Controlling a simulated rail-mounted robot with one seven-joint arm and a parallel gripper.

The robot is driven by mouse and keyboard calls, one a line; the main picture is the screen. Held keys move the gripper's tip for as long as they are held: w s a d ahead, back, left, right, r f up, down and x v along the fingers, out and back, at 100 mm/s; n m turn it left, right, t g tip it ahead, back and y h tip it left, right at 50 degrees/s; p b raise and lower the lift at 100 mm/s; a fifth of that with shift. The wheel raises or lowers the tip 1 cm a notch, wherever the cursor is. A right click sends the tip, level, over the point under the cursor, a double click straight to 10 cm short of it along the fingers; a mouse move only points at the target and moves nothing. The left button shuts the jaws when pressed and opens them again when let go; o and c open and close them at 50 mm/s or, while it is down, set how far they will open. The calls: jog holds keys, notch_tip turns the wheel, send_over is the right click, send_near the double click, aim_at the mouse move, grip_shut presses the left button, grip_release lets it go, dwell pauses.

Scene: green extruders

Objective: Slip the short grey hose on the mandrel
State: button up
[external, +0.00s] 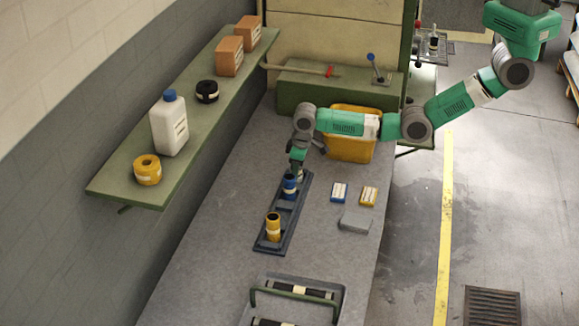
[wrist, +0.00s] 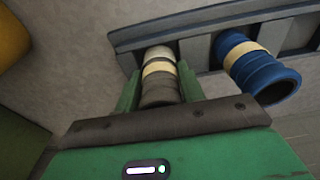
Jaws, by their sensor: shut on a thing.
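The short grey hose (wrist: 161,88) has a cream band around it. It stands between the two green fingers of my gripper (wrist: 159,80), which is shut on it, in the wrist view. In the external view my gripper (external: 297,168) points down at the far end of the dark rack (external: 256,246), and the hose is mostly hidden. The hose's far end overlaps the rack in the wrist view; I cannot tell whether it is clear of its slot. A small upright post (external: 434,42) on a metal plate at the upper right may be the mandrel; it is too small to be sure.
A blue hose (external: 289,187) stands in the rack close to my gripper, and a yellow hose (external: 273,227) nearer the front. A yellow bin (external: 349,148) stands behind my forearm. Small boxes (external: 339,192) lie right of the rack. A shelf (external: 118,188) runs along the left wall.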

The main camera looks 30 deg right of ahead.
jog(key=shift+f, duration=0.15)
jog(key=o, duration=1.1)
jog(key=r+p, duration=0.1)
jog(key=r, duration=0.7)
jog(key=s+d+r+p, duration=0.1)
jog(key=r, duration=0.3)
jog(key=shift+r+p, duration=0.15)
jog(key=shift+p, duration=0.2)
